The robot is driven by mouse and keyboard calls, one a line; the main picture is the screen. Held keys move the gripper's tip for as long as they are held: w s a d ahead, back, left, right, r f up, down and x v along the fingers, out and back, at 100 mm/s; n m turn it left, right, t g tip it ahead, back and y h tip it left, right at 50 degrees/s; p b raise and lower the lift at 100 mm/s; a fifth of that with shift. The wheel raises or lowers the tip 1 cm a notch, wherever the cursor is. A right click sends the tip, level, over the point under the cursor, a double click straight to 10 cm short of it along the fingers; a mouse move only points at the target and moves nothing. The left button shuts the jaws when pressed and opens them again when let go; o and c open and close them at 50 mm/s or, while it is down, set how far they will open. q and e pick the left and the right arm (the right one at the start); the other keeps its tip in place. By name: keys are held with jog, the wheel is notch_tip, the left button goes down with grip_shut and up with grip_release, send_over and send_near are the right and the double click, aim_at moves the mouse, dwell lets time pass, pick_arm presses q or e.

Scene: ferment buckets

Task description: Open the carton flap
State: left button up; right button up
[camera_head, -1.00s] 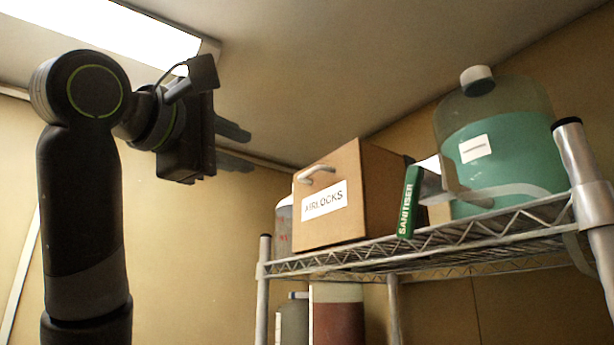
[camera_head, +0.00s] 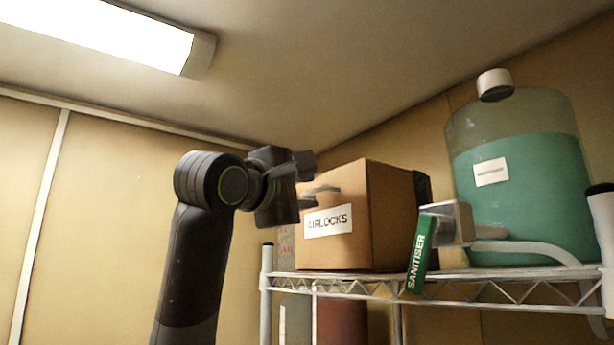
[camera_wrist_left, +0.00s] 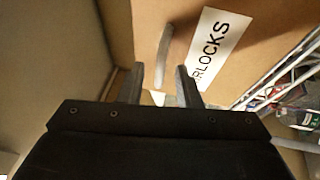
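The carton (camera_head: 390,215) is a brown box with a white AIRLOCKS label (camera_head: 328,221) on its front, standing on the wire shelf. A curved grey handle (camera_head: 320,190) sits on the front face above the label. My left gripper (camera_head: 310,184) is at the handle's left end in the head view. In the left wrist view the two fingers (camera_wrist_left: 160,85) are spread apart, with the handle (camera_wrist_left: 164,52) reaching down between them. No finger is seen pressing on it. The carton front (camera_wrist_left: 180,15) fills the upper middle there. My right gripper is not in view.
A ceiling lamp (camera_head: 110,35) hangs upper left. The space left of the shelf is open.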

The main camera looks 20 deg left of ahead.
pick_arm(q)
jog(key=shift+w+d, duration=0.1)
jog(key=shift+w, duration=0.5)
jog(key=shift+s, duration=0.1)
grip_shut()
